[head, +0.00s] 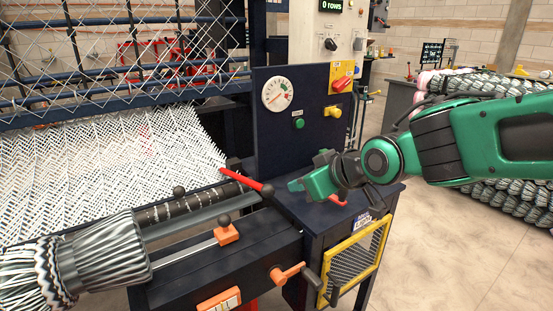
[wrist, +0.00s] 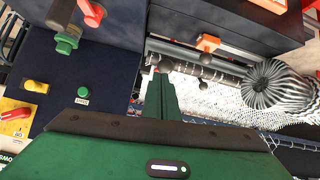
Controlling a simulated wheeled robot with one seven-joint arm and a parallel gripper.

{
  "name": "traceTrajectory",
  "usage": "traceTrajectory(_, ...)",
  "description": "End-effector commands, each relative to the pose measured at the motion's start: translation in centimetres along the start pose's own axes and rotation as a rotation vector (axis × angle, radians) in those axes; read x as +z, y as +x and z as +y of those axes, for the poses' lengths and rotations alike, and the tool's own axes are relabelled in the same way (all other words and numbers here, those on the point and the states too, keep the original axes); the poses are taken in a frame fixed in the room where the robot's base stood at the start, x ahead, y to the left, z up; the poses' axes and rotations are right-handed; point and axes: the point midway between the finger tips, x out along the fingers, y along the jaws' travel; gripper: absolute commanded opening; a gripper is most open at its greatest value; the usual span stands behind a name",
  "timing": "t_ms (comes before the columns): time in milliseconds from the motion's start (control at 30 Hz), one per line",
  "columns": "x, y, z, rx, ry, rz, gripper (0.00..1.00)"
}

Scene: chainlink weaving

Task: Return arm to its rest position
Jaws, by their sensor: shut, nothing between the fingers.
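My green gripper (head: 296,184) is at the end of my arm, which reaches in from the right in the head view. It is in front of the dark control panel, above the small dark cabinet top. The fingers look closed together and hold nothing. In the wrist view the closed gripper (wrist: 161,88) points toward the weaving machine's roller area. No object is in its grasp.
The control panel (head: 262,140) carries a gauge (head: 277,94), green button (head: 299,124), yellow knob (head: 333,112) and red-yellow switch (head: 343,78). A red-handled lever (head: 240,180) is left of my gripper. Wire mesh (head: 110,165) and a roll (head: 105,252) lie left. Floor (head: 440,245) is clear at right.

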Motion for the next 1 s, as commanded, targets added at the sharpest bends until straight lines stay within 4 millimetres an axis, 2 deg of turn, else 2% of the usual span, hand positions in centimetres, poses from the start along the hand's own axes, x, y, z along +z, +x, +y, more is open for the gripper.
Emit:
traceTrajectory(167,6.4,-3.0,6.8,0.131,0.145,-0.177,0.00)
traceTrajectory(200,8.3,-4.1,8.4,0.165,0.192,-0.226,0.00)
traceTrajectory(300,13.2,-7.3,11.5,0.243,0.320,-0.347,0.00)
traceTrajectory(433,19.6,-12.3,14.0,0.334,0.513,-0.501,0.00)
traceTrajectory(567,25.7,-17.9,14.4,0.408,0.736,-0.648,0.00)
traceTrajectory(600,27.3,-19.5,14.1,0.424,0.804,-0.688,0.00)
traceTrajectory(700,30.5,-23.0,12.9,0.452,0.960,-0.772,0.00)
traceTrajectory(833,32.8,-25.8,11.2,0.467,1.101,-0.844,0.00)
traceTrajectory(1000,33.7,-26.9,10.3,0.469,1.162,-0.874,0.00)
